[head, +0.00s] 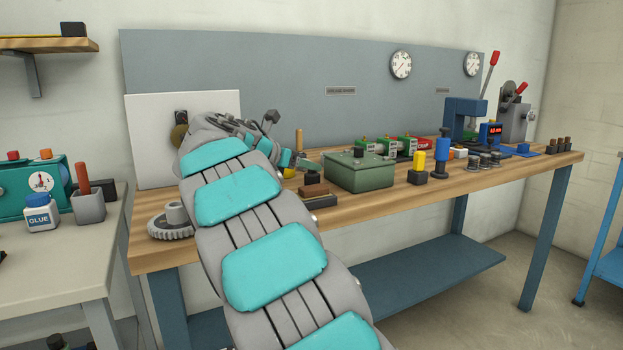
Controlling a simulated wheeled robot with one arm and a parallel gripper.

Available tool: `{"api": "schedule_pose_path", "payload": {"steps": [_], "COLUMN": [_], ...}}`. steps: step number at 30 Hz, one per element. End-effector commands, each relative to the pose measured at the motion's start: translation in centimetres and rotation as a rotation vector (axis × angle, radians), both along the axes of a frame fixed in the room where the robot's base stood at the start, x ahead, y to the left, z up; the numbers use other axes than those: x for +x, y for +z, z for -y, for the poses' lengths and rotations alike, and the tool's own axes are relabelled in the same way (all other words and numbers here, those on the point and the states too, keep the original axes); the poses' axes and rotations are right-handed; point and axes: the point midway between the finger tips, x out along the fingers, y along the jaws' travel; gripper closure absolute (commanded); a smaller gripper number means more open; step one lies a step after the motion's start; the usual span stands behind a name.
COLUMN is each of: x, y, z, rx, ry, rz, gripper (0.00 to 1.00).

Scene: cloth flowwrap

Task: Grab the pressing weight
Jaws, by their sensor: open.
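I cannot tell for sure which thing is the pressing weight. A grey toothed disc with a round hub (172,222) lies at the left front of the wooden bench. A green box with a dark knob on top (358,172) stands near the bench's middle. A brown block on a dark base (315,194) lies just right of my arm. My gripper (279,138) is open over the back of the bench, beyond the brown block and left of the green box. My arm hides part of the bench below it, and I see nothing held.
The wooden bench (480,183) also holds a yellow-topped block (419,165), several small green devices and a blue lever press (464,118). A white panel (150,140) stands behind my arm. A side table (70,245) at left holds a glue bottle (41,214).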

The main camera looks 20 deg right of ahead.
Motion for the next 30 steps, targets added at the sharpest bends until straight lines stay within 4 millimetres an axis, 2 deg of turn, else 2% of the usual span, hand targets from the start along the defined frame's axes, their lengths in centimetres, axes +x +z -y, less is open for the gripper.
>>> {"api": "schedule_pose_path", "payload": {"steps": [9,16,30], "x": [2.1,2.2,2.2], "y": [-1.3,-1.3,-1.3], "z": [3.4,3.5,3.5], "rx": [0.001,-0.001,-0.001], "ry": [0.001,0.002,0.001], "rz": [0.001,0.001,0.001], "gripper": [0.37,0.37,0.9]}}
